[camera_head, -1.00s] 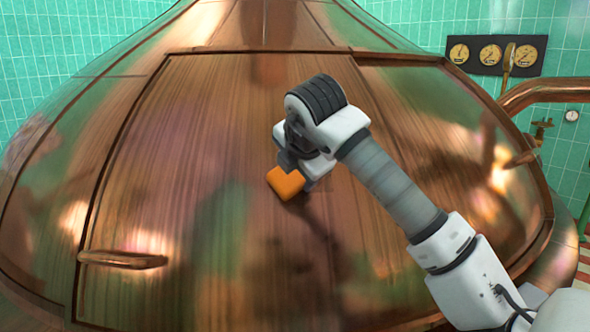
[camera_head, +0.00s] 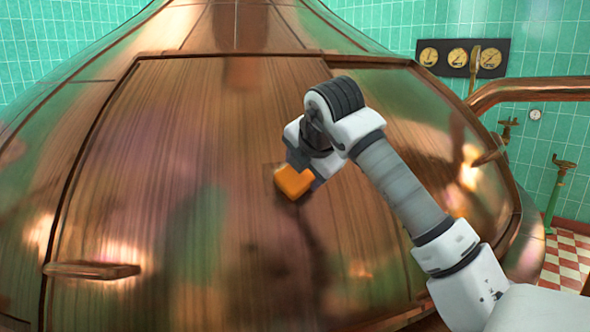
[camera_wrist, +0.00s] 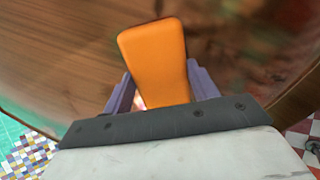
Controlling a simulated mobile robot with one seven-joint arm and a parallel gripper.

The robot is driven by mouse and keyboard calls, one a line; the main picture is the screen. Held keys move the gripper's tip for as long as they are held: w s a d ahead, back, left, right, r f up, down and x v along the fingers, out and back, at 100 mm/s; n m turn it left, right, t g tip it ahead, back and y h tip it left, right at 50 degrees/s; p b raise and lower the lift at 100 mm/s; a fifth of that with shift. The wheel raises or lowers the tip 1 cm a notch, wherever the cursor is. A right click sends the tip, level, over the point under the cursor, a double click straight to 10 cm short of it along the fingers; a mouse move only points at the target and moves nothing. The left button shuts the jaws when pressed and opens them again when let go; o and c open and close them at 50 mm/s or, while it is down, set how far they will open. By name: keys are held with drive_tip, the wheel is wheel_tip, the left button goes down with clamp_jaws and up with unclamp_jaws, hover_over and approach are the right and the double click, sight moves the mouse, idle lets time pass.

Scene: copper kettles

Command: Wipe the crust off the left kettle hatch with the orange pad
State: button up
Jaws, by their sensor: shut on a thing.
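The copper kettle's broad hatch (camera_head: 170,130) fills the middle of the head view, with a bar handle (camera_head: 92,270) at its lower left. Its surface has brown vertical streaks and dark patches; I cannot tell crust from reflection or shadow. My gripper (camera_head: 303,174) is shut on the orange pad (camera_head: 292,183), in front of the hatch's right-centre part. In the wrist view the pad (camera_wrist: 155,60) stands out between the two purple fingers, its front end towards the blurred copper. I cannot tell whether the pad touches the hatch.
A dark panel with several gauges (camera_head: 458,57) hangs on the green tiled wall. A copper pipe (camera_head: 530,90) and a green valve (camera_head: 553,195) are at the right. Red and white checkered floor (camera_head: 570,265) shows at the lower right.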

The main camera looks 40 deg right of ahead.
sight(266, 179)
drive_tip(key=shift+f+b, duration=0.1)
drive_tip(key=shift+b, duration=0.2)
drive_tip(key=shift+w+a+b, duration=0.3)
drive_tip(key=shift+a, duration=0.15)
drive_tip(key=shift+w+a+b, duration=0.4)
drive_tip(key=shift+w+a, duration=0.15)
drive_tip(key=shift+a, duration=0.35)
drive_tip(key=shift+w+a+b, duration=0.45)
drive_tip(key=shift+w+a, duration=0.1)
drive_tip(key=shift+a, duration=0.4)
drive_tip(key=shift+w+a+b, duration=0.4)
drive_tip(key=shift+w+a, duration=0.15)
drive_tip(key=shift+a, duration=0.35)
drive_tip(key=v, duration=0.6)
